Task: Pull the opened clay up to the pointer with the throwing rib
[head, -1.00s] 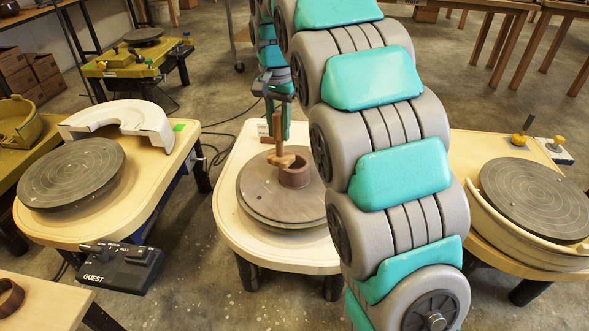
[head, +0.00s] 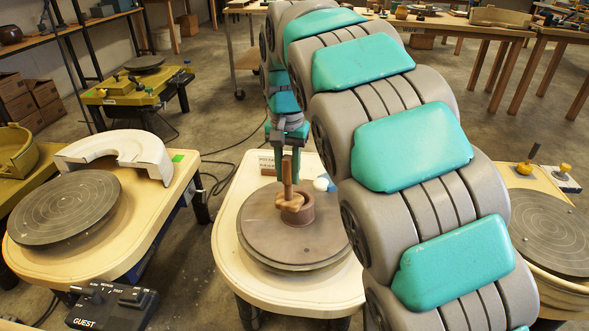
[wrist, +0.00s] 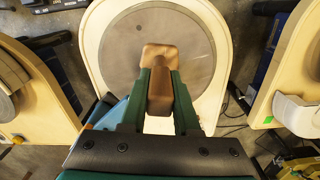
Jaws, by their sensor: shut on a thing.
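The opened clay (head: 306,212) is a low brown ring on the dark round wheel head (head: 262,238) of the middle wheel. My gripper (head: 288,140) is above it, shut on the wooden throwing rib (head: 287,170), held upright with its handle between the fingers. The rib's lighter lower end is at the clay's opening, overlapping the near left rim; I cannot tell whether it touches the wall. In the wrist view the rib (wrist: 161,58) shows between the fingers over the wheel head, and I cannot make out the clay behind it. I cannot clearly identify the pointer.
The middle wheel's pale table (head: 232,265) surrounds the wheel head. A small white object (head: 322,184) is behind the clay, beside my arm. The left wheel (head: 64,206) has a white splash guard (head: 120,150) and a GUEST control box (head: 112,306). Another wheel (head: 552,232) is at right.

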